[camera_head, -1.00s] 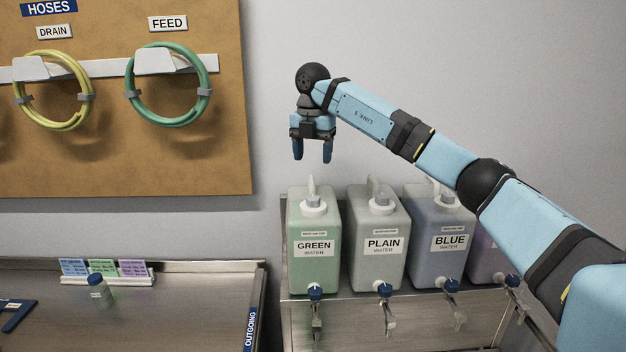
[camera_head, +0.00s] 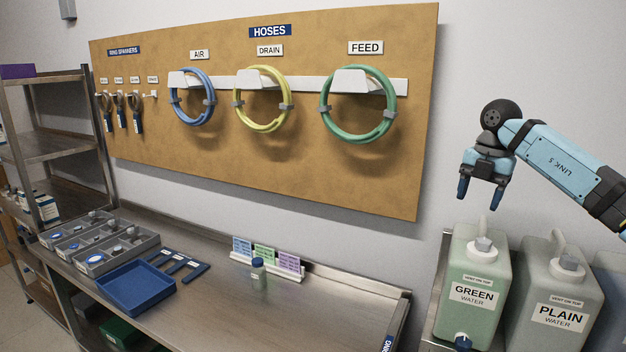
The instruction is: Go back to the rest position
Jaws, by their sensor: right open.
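My right gripper (camera_head: 479,202) hangs from my blue right arm at the right of the head view, fingers pointing down. It is open, with nothing between the fingers. It is in the air above the green water jug (camera_head: 474,275), apart from it. My left gripper and left arm are not in view.
A plain water jug (camera_head: 560,295) stands right of the green one. A steel bench (camera_head: 330,310) holds a blue tray (camera_head: 136,288), a grey sorting tray (camera_head: 100,262), a small bottle (camera_head: 258,273) and a card stand (camera_head: 266,266). A hose board (camera_head: 300,185) hangs behind.

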